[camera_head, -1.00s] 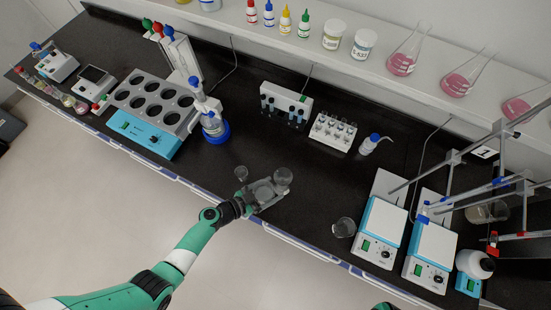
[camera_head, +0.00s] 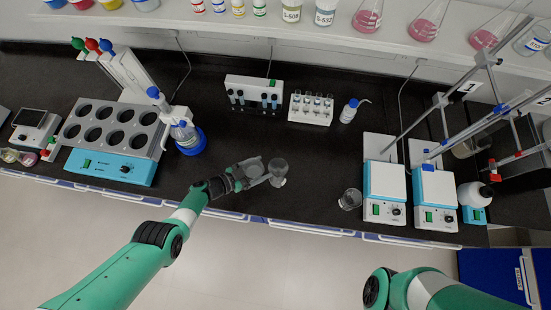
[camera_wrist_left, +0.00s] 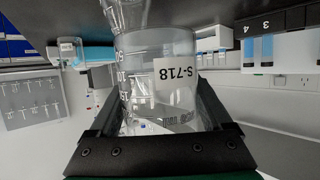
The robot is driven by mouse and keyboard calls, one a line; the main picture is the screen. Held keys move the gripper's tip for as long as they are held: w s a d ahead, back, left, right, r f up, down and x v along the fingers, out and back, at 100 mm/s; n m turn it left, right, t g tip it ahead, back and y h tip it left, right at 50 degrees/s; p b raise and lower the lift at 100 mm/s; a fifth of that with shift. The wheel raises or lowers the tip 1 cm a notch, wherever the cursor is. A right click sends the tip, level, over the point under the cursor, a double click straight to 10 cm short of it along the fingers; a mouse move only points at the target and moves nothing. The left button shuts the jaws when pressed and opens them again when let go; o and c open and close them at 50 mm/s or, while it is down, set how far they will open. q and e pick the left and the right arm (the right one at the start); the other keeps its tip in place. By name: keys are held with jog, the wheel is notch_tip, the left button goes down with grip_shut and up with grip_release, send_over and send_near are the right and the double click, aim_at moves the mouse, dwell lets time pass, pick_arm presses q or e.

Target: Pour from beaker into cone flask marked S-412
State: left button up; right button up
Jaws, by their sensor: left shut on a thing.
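My left gripper (camera_head: 255,171) is shut on a clear, straight-sided graduated glass, seemingly the beaker (camera_wrist_left: 150,85), close to the bench's front edge. Its label reads S-718 and appears inverted in the left wrist view. A second clear glass vessel (camera_head: 278,168) stands just right of the gripper in the head view. A third clear glass vessel (camera_head: 350,199) stands apart, farther right, near the hotplates. I can read no S-412 label, so I cannot tell which vessel is that flask. My right arm enters at the lower right, with its gripper out of view.
White-and-blue hotplates (camera_head: 384,191) with slanting metal rods stand at the right. A block with round wells (camera_head: 113,135) and a blue-based bottle (camera_head: 185,137) stand left. A vial rack (camera_head: 311,107) stands behind. Dark bench is clear between the gripper and third vessel.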

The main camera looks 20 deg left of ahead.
pick_arm(q)
jog(key=shift+w+a+f, duration=0.1)
jog(key=shift+w+a, duration=0.2)
jog(key=shift+a, duration=0.1)
jog(key=shift+w+a+m+g+h+b, duration=0.3)
jog(key=shift+w+m+h+b, duration=0.1)
jog(key=shift+w+b, duration=0.3)
jog(key=shift+w+a+r, duration=0.15)
jog(key=shift+a+r, duration=0.05)
jog(key=shift+r, duration=0.15)
jog(key=w+a+r+b, duration=0.1)
jog(key=w+r+b, duration=0.1)
jog(key=shift+w+a+m+g+h, duration=0.3)
jog(key=shift+a+m+h, duration=0.05)
jog(key=shift+m+h, duration=0.05)
